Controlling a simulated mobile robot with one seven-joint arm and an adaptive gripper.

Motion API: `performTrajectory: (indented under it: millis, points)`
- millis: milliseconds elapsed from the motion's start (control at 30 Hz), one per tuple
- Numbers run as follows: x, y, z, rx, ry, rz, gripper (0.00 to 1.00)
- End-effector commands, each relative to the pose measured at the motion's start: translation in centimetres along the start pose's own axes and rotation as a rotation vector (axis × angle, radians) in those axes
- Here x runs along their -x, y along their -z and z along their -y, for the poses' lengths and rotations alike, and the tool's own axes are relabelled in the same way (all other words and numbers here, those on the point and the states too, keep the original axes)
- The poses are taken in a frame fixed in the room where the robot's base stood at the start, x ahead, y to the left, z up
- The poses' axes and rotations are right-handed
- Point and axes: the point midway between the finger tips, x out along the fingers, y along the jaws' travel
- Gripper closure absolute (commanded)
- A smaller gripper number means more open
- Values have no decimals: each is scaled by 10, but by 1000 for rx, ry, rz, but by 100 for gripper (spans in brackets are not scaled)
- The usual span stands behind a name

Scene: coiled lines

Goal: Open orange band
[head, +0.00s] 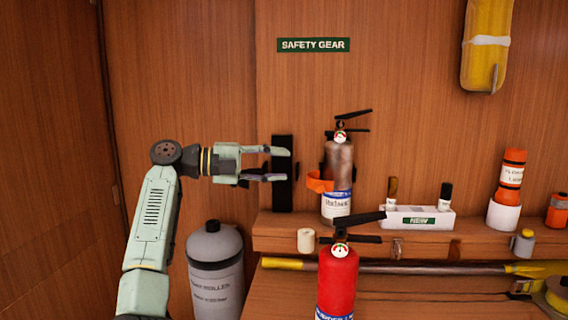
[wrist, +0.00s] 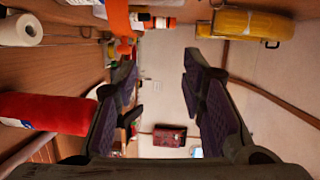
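The orange band (head: 319,184) shows at the left side of the worn, brownish-grey extinguisher (head: 339,160), which stands upright on the shelf against the wall. Part of the band is hidden, so I cannot tell whether its clasp is fastened. My gripper (head: 284,164) is to the left of the band, pointing right, in front of the black wall plate (head: 282,192). Its fingers are apart with nothing between them. In the wrist view my gripper (wrist: 160,72) is also open, and an orange strip, probably the band (wrist: 118,18), shows at the top, outside the fingers.
A red extinguisher (head: 337,280) stands in front, below the shelf. A white roll (head: 306,240) is near the shelf's left end. A grey cylinder (head: 215,270) stands below my gripper. A white holder (head: 418,218) and orange-topped canister (head: 511,175) are to the right.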

Motion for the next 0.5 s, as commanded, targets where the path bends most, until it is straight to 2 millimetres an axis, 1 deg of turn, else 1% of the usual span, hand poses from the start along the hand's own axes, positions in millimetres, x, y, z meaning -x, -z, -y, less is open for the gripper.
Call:
performTrajectory:
  millis: [200, 500]
  points:
    - [16, -2, -2, 2, 1, 1, 63]
    - [35, -4, -3, 2, 0, 1, 63]
